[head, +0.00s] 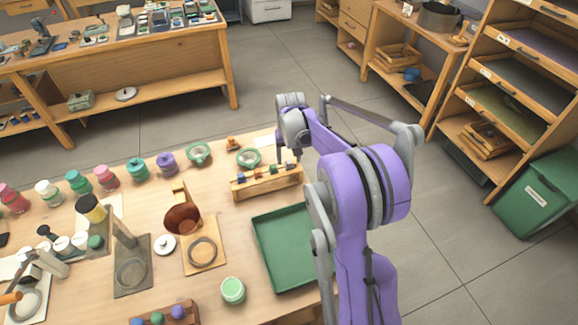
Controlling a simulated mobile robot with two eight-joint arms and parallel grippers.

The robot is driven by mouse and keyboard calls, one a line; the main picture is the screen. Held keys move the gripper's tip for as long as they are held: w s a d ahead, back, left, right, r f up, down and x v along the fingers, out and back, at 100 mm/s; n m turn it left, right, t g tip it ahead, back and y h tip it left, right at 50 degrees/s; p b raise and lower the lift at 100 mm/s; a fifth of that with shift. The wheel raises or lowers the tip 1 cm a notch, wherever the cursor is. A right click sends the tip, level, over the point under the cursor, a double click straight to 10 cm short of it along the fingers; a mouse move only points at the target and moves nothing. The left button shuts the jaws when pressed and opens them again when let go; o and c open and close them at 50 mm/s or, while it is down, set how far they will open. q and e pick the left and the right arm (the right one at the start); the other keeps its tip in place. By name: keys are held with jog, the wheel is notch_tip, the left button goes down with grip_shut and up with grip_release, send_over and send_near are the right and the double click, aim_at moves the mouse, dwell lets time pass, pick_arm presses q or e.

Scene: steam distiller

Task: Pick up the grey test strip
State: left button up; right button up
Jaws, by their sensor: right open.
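I cannot make out the grey test strip for certain. A low wooden rack (262,188) stands near the right end of the table and holds several small coloured pieces. My right gripper (288,157) points down at the right end of this rack. It is open, and its fingers are small and partly merge with what is behind them. I cannot tell whether they touch anything. My left gripper is not in view.
A green tray (270,252) lies in front of the rack, partly behind my right arm. A copper pot (183,217), a stand (132,272) and several coloured jars, such as a purple one (167,166), stand to the left. Open floor (340,62) lies beyond the table.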

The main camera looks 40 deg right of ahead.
jog(key=shift+f, duration=0.65)
grip_shut()
jog(key=shift+r, duration=0.15)
notch_tip(320, 180, up, 10)
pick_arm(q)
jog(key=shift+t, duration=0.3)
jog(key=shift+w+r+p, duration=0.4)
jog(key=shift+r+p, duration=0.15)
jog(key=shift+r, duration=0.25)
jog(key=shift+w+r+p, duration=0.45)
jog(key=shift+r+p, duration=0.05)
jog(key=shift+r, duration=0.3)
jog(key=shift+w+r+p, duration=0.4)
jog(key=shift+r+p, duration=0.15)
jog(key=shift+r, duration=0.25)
pick_arm(e)
notch_tip(320, 180, up, 7)
send_over(289, 162)
